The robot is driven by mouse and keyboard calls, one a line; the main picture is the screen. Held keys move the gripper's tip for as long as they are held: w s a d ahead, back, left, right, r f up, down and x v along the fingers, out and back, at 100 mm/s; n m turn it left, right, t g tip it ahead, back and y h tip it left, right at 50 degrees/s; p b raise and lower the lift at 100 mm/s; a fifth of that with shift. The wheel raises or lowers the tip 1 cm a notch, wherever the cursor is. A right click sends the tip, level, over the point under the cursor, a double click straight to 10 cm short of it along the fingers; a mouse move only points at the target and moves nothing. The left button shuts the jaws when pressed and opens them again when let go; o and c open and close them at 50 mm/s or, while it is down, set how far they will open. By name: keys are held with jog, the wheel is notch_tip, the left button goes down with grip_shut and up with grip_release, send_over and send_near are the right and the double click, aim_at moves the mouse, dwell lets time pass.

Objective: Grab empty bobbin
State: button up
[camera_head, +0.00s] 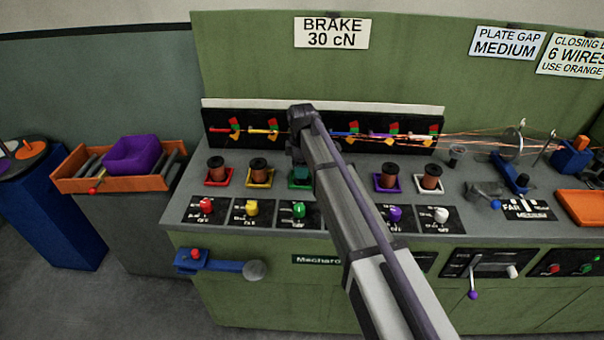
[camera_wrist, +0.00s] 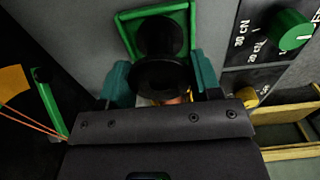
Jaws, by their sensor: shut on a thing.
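In the wrist view a black bobbin (camera_wrist: 158,75) stands within a green square holder (camera_wrist: 192,15), its round flange facing me. No wound wire shows on its visible part. The teal fingers of my gripper (camera_wrist: 162,82) lie on either side of the bobbin and are shut on it. I cannot tell whether the bobbin is lifted off the holder. In the head view my gripper (camera_head: 301,172) is over the green holder (camera_head: 300,185), and my arm hides the bobbin and the place to its right.
Copper-wound bobbins stand in the red (camera_head: 218,182), yellow (camera_head: 260,184), purple (camera_head: 388,189) and white (camera_head: 430,191) holders. A knob panel (camera_head: 299,211) lies in front. Wires run to the right behind. A purple bin (camera_head: 137,154) rests on an orange tray (camera_head: 64,184) at left.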

jog(key=c, duration=0.3)
jog(key=shift+r, duration=0.1)
notch_tip(320, 180, up, 10)
jog(key=p, duration=1)
jog(key=shift+r, duration=0.1)
jog(key=shift+f, duration=0.2)
